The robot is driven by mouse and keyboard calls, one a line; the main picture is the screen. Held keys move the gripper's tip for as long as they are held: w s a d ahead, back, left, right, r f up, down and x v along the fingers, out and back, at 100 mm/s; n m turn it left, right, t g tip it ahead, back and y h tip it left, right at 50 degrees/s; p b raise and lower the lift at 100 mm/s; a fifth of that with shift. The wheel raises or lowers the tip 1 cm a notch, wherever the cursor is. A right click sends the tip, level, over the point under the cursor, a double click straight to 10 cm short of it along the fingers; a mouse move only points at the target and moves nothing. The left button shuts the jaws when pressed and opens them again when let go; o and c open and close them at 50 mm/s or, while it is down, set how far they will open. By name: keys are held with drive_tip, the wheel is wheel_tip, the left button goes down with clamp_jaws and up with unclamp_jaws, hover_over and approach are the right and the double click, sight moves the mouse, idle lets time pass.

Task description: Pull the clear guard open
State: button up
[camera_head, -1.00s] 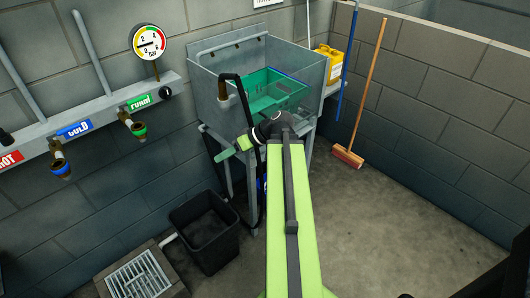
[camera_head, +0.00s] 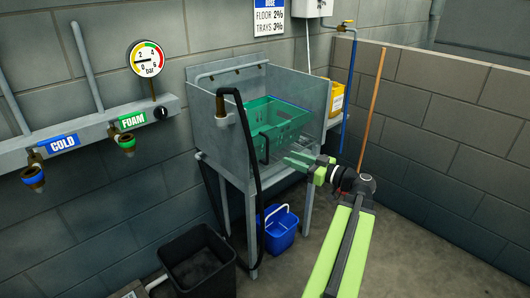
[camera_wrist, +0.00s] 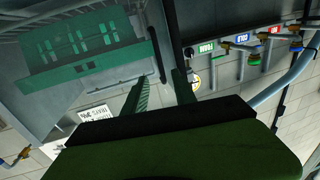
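The clear guard (camera_head: 316,124) is a see-through panel on the front of the grey metal sink, hard to make out against it. Its dark upright handle (camera_head: 265,148) stands at the guard's left part in the head view; a dark bar that looks like this handle (camera_wrist: 157,55) shows in the wrist view. My gripper (camera_head: 292,159) is to the right of the handle, pointing left towards it, with a small gap. In the wrist view my gripper (camera_wrist: 162,84) has its two fingers apart with nothing between them. The handle lies just beyond the fingertips. The guard appears closed.
A green crate (camera_head: 278,112) sits in the sink behind the guard. A black hose (camera_head: 246,150) hangs at the sink's left front. A blue bucket (camera_head: 280,232) stands beneath, a black bin (camera_head: 196,262) to the left. The floor on the right is clear.

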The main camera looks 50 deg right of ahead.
hover_over(267, 162)
drive_tip(key=shift+w+d, duration=0.25)
clamp_jaws()
idle(1.3)
